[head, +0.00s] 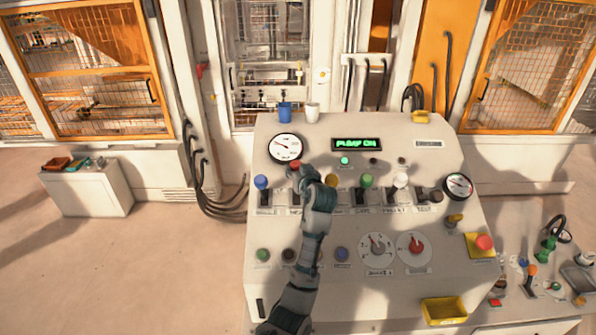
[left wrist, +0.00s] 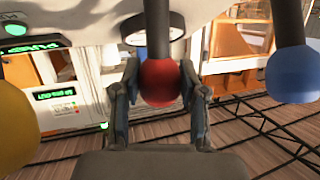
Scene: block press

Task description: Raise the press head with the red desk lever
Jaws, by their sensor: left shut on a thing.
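The red desk lever (head: 295,166) stands in the row of levers on the sloped control desk (head: 400,290), between the blue and yellow levers. My left gripper (head: 302,171) is at its top and partly hides it in the head view. In the left wrist view the lever's red ball (left wrist: 161,82) sits between the two fingers of my left gripper (left wrist: 160,100), which is shut on it. The press head cannot be made out for certain; a machine (head: 268,75) shows behind the desk. My right gripper is in neither view.
The blue lever (head: 261,182) is close on the left and the yellow lever (head: 331,180) close on the right. A blue cup (head: 285,112) and a white cup (head: 312,112) stand on the desk's back edge. A display (head: 357,144) reads "PUMP ON".

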